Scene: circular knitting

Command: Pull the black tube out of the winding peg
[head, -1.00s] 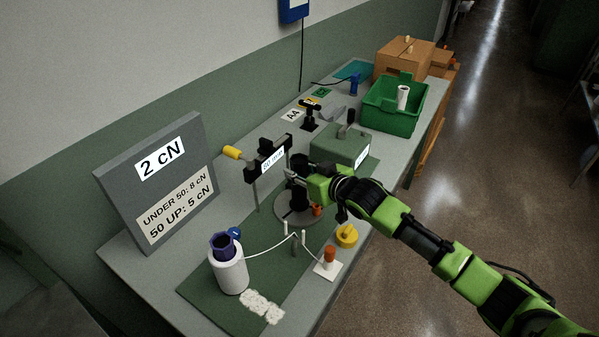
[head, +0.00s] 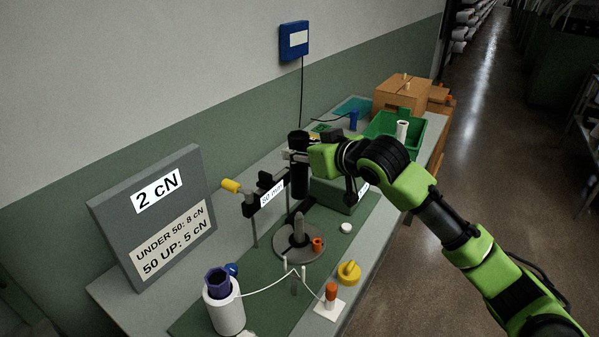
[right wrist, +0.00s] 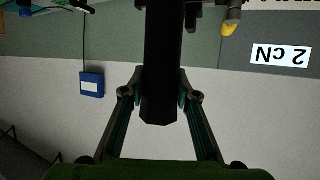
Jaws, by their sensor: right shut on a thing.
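The black tube (head: 299,168) is upright in the air above the winding peg (head: 298,226). My right gripper (head: 296,156) is shut on the upper part of the tube. In the right wrist view the tube (right wrist: 160,70) sits between the two fingers (right wrist: 160,90). The peg is a grey post standing bare on a round grey base (head: 291,250), and the tube's lower end is clear of its top. My left gripper is not in view.
A yellow-tipped stand with a label (head: 267,195) is close left of the tube. A green box-shaped unit (head: 337,197) stands just behind. A green crate (head: 381,125) is farther back.

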